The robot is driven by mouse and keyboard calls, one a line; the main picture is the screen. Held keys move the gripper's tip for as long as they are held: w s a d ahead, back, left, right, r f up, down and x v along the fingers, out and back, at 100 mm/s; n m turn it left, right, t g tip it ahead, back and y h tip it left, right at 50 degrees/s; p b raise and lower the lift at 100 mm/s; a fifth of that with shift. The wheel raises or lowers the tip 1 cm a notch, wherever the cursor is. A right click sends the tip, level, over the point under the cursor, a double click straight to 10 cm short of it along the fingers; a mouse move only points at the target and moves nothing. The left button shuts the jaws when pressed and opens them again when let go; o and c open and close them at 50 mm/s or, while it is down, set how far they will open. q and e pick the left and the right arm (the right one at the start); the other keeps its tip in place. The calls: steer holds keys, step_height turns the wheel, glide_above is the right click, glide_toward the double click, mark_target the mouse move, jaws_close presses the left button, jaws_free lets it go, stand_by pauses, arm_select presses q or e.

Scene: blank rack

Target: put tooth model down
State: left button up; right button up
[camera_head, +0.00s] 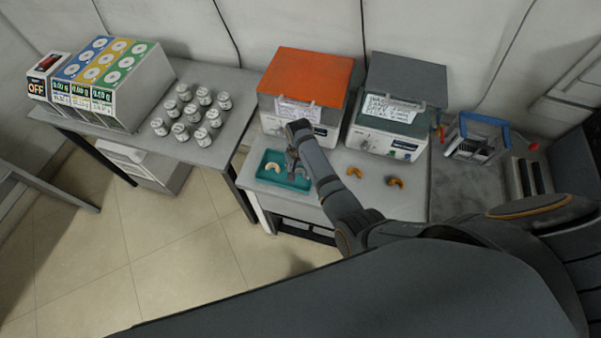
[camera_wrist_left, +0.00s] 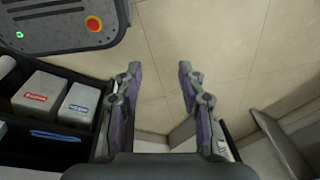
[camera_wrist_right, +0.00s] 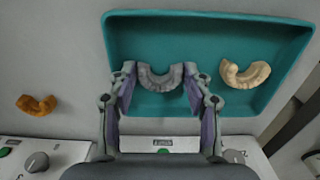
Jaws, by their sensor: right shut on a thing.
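A grey tooth model (camera_wrist_right: 160,78) sits between the fingertips of my right gripper (camera_wrist_right: 160,86), which is shut on it. The gripper is over the teal tray (camera_wrist_right: 180,28); I cannot tell whether the model touches the tray floor. A cream tooth model (camera_wrist_right: 245,74) lies in the tray beside it, on the right in the right wrist view and on the left in the head view (camera_head: 273,168). In the head view my right gripper (camera_head: 292,162) hides the grey model. My left gripper (camera_wrist_left: 159,75) is open and empty above the floor.
Two orange-brown tooth models (camera_head: 354,172) (camera_head: 395,182) lie on the bench right of the tray. An orange-topped box (camera_head: 305,78) and a grey-topped box (camera_head: 405,78) stand behind. Several white jars (camera_head: 203,95) stand on the left table.

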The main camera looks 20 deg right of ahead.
steer(key=shift+s+r, duration=0.15)
steer(key=shift+s+a, duration=0.1)
steer(key=shift+s, duration=0.05)
steer(key=shift+a+f, duration=0.1)
steer(key=shift+f, duration=0.1)
steer(key=o, duration=0.6)
steer(key=shift+o, duration=0.2)
steer(key=shift+r, duration=0.25)
arm_select(q)
step_height(320, 180, up, 10)
steer(key=s+p, duration=0.1)
steer(key=p, duration=0.8)
steer(key=shift+s+f+p, duration=0.2)
steer(key=shift+s+p, duration=0.1)
arm_select(e)
step_height(320, 180, up, 12)
